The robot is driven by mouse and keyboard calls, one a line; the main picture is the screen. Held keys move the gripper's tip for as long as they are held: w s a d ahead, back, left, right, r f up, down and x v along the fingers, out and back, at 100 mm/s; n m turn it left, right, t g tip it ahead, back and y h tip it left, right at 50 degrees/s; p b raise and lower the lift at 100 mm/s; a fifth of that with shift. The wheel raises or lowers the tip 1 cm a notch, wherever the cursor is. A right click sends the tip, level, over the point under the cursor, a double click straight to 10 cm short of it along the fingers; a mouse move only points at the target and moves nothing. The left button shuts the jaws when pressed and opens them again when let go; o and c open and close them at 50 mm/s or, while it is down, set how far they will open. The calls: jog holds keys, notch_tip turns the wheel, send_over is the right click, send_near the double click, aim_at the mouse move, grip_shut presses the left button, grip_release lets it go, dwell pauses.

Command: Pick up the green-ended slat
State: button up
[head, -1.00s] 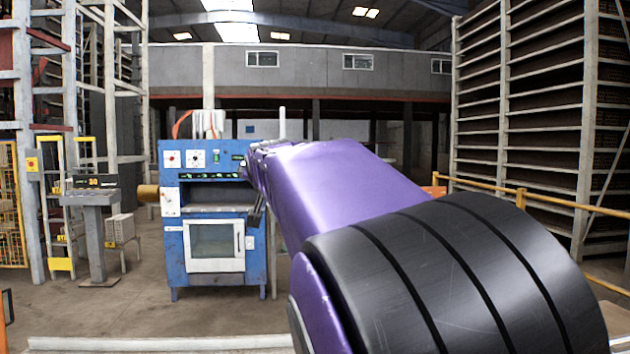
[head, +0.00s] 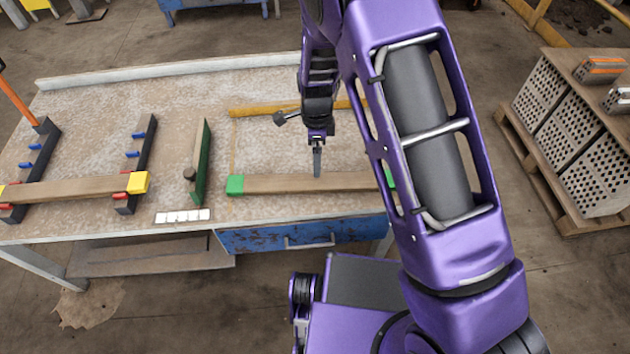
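The green-ended slat (head: 275,185) is a long wooden bar lying across the right part of the workbench. Its left green end (head: 235,185) is in full view; its right green end (head: 390,179) is partly hidden by my arm. My gripper (head: 317,166) points down at the middle of the slat, its fingertips at the slat's back edge in the picture. The fingers show edge-on, so I cannot tell their gap or whether they touch the wood.
A yellow-ended slat (head: 80,189) lies across two dark racks with blue pegs at the left. A green upright board (head: 202,165) stands between the slats. A white marked strip (head: 183,216) lies at the front edge. Perforated bricks (head: 590,135) stand on a pallet at right.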

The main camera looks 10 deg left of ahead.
aim_at(315, 181)
jog(key=f, duration=0.5)
jog(key=f+b, duration=0.1)
jog(key=f, duration=0.5)
jog(key=shift+w+a+f+b, duration=0.15)
jog(key=shift+w+a+b, duration=0.05)
jog(key=shift+b, duration=0.1)
grip_shut()
